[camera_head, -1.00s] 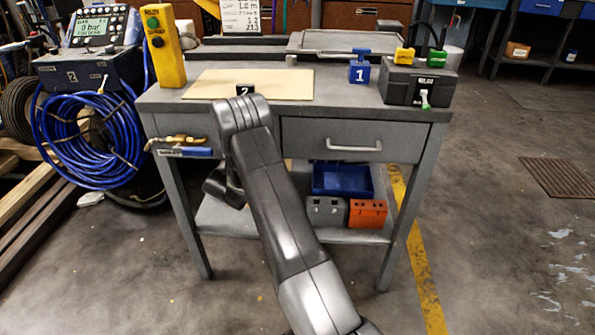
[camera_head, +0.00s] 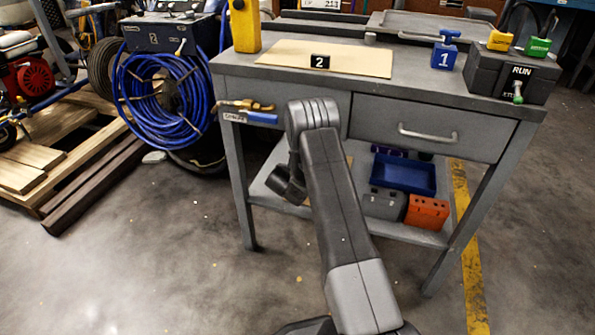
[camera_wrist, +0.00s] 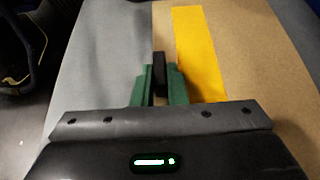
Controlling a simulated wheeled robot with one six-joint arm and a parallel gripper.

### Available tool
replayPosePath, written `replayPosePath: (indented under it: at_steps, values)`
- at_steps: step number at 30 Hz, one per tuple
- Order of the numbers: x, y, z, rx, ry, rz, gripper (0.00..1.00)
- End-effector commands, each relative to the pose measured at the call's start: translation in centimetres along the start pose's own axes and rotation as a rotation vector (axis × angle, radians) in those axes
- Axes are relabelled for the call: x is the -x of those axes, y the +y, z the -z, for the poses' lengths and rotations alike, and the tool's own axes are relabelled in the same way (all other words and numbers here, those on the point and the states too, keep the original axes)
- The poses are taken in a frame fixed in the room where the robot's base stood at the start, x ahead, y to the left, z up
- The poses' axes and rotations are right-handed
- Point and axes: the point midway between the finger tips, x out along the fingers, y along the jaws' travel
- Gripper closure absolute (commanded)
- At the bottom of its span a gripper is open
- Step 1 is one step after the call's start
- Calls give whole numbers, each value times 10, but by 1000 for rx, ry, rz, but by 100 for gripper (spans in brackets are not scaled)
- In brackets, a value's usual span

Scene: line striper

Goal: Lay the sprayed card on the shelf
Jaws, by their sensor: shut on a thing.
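In the wrist view my gripper (camera_wrist: 158,88) has green fingers shut on a dark upright tab. A tan card (camera_wrist: 248,62) with a bright yellow stripe (camera_wrist: 200,50) spreads around and beyond the fingers. Its left side looks grey, and I cannot tell whether that is card or another surface. The grey lower shelf (camera_head: 268,190) shows under the bench. Another tan card (camera_head: 290,54) with a black "2" tab lies on the bench top.
The bench (camera_head: 335,78) has two drawers and a brass valve (camera_head: 245,105) at its front left. A blue tray (camera_head: 404,172), a grey block (camera_head: 382,203) and an orange block (camera_head: 427,212) occupy the shelf's right part. Blue hose (camera_head: 165,100) hangs left. The floor in front is clear.

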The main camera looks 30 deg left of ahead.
Motion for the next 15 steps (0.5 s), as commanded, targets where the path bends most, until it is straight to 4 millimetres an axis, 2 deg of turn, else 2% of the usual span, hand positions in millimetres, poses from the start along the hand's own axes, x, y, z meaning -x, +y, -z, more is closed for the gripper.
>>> replayPosePath:
  at_steps: [4,5,8,15]
  values:
    - [-1,0,3,1,1,0,100]
    - [-1,0,3,0,1,0,84]
    - [-1,0,2,0,1,0,66]
    - [-1,0,2,0,1,0,66]
